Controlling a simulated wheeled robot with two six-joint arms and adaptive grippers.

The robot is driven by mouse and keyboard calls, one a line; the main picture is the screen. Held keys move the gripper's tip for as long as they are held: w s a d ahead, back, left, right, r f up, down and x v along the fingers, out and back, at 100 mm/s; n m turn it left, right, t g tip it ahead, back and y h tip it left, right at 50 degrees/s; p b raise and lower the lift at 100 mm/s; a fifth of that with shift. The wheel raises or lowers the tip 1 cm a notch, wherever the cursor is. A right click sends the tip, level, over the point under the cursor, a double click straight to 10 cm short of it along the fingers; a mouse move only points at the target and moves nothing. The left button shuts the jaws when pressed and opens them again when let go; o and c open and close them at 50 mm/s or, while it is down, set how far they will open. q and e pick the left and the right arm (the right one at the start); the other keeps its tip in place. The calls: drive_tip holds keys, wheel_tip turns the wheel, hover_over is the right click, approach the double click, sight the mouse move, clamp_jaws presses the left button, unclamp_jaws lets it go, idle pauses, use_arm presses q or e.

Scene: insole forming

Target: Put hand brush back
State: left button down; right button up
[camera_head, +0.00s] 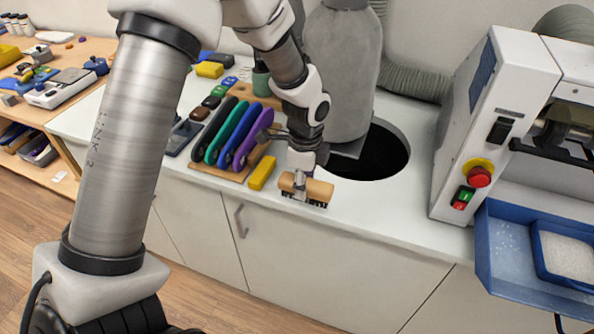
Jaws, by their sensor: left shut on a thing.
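The hand brush (319,190) has a light wooden body and dark bristles that point down. It is at the front edge of the white counter, to the right of a yellow block. My left gripper (300,182) reaches down from above and is shut on the brush near its left part. The gripper's fingers partly cover the wood. I cannot tell whether the bristles touch the counter. My right gripper does not show.
A rack of colored insoles (232,132) stands left of the brush, with a yellow block (262,173) beside it. A round dark opening (375,155) lies behind right. A grey machine (490,120) and blue tray (505,250) are at right. The counter between is clear.

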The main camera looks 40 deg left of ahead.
use_arm(q)
drive_tip(key=w+a, duration=0.3)
drive_tip(key=w+a+p, duration=0.1)
drive_tip(key=shift+w+a+f, duration=0.25)
drive_tip(key=shift+w+a, duration=0.1)
drive_tip(key=shift+a, duration=0.05)
drive_tip(key=shift+w+a+f, duration=0.1)
drive_tip(key=shift+f, duration=0.15)
wheel_tip(320, 180, down, 3)
drive_tip(key=shift+r+p, duration=0.2)
drive_tip(key=shift+p, duration=0.4)
drive_tip(key=shift+f, duration=0.3)
drive_tip(key=shift+f, duration=0.15)
drive_tip(key=c, duration=0.6)
unclamp_jaws()
wheel_tip(320, 180, up, 12)
drive_tip(key=shift+r+b, duration=0.2)
drive_tip(key=shift+b, duration=0.75)
